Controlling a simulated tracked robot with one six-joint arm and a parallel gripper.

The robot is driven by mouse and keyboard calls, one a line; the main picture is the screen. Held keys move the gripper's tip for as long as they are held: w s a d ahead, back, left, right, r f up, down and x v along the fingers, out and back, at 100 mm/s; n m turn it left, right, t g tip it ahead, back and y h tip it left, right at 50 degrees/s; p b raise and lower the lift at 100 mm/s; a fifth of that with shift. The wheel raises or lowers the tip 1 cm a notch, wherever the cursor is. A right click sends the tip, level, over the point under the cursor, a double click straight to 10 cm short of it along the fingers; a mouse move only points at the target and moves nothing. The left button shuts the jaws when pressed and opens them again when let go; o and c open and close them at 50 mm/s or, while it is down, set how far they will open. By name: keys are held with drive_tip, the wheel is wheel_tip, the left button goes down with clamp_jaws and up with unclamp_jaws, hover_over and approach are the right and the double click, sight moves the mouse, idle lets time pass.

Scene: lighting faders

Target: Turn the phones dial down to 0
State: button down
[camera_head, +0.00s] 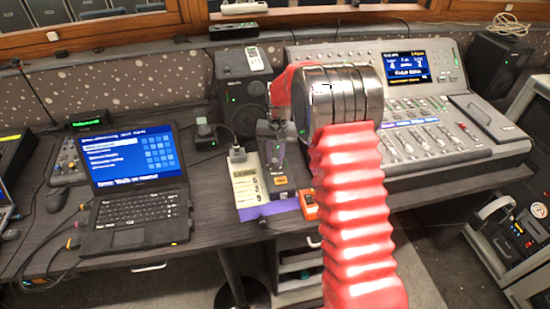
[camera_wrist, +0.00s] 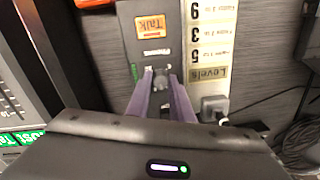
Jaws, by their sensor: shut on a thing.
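The phones dial (camera_wrist: 161,80) is a small dark knob on a grey intercom box (camera_wrist: 136,45) with an orange Talk button (camera_wrist: 152,26). In the wrist view the two purple fingers of my gripper (camera_wrist: 161,78) are closed around the dial's sides. The fingers hide part of the dial, and I cannot read where it points. In the head view the box (camera_head: 279,168) stands on the desk, with my gripper (camera_head: 277,140) coming down onto its far part. The dial is hidden there.
A Levels card (camera_head: 247,183) lies beside the box. An orange item (camera_head: 308,204) sits near the desk's front edge. A laptop (camera_head: 133,185) is at left, a speaker (camera_head: 243,92) behind, and a fader console (camera_head: 420,135) at right. Cables (camera_wrist: 300,145) lie beyond the card.

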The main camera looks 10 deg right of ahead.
drive_tip(key=n, duration=0.7)
drive_tip(key=shift+w, duration=0.15)
drive_tip(key=n, duration=0.4)
drive_tip(key=shift+g, duration=0.3)
drive_tip(key=n, duration=0.3)
drive_tip(key=shift+n, duration=0.4)
drive_tip(key=n, duration=0.6)
drive_tip(key=shift+a+h, duration=0.1)
drive_tip(key=shift+h, duration=0.2)
drive_tip(key=n, duration=0.6)
drive_tip(key=shift+w+r, duration=0.1)
drive_tip(key=c, duration=1.6)
unclamp_jaws()
drive_tip(key=shift+o, duration=0.2)
